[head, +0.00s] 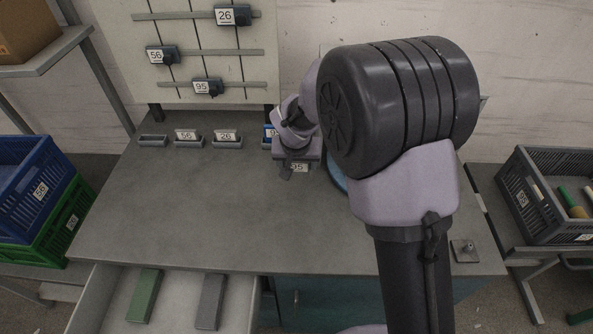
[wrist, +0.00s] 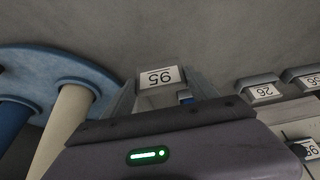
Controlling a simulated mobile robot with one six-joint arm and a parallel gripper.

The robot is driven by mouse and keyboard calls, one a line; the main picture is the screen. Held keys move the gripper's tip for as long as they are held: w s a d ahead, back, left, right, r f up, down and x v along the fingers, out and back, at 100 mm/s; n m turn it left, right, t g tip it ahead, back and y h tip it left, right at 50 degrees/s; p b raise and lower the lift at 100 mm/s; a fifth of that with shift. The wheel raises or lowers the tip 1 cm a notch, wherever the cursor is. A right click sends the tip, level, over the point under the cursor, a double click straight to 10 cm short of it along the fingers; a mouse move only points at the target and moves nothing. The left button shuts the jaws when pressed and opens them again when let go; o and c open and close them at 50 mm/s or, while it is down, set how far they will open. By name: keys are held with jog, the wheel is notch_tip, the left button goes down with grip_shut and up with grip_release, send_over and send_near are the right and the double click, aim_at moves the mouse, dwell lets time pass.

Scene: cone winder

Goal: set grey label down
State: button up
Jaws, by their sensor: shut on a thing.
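The grey label (wrist: 160,77), a grey holder with a white card reading 95, sits between the fingers of my gripper (wrist: 163,92) in the wrist view. My gripper is shut on it. In the head view the label's card (head: 299,167) shows just in front of my gripper (head: 288,165), low over the back of the grey table (head: 200,210). My wrist hides part of it, and I cannot tell whether the label touches the table.
Labels reading 56 (head: 188,136) and 26 (head: 227,138), an empty-looking holder (head: 153,140) and a partly hidden blue label (head: 269,134) stand along the back. A blue disc with posts (wrist: 75,70) is close beside my gripper. The table's front left is clear; an open drawer (head: 178,310) lies below.

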notch_tip(320, 180, down, 3)
jog(key=shift+a+r+b, duration=0.1)
jog(key=shift+b, duration=0.35)
jog(key=shift+r, duration=0.1)
jog(key=o, duration=1.3)
jog(key=shift+o, duration=0.2)
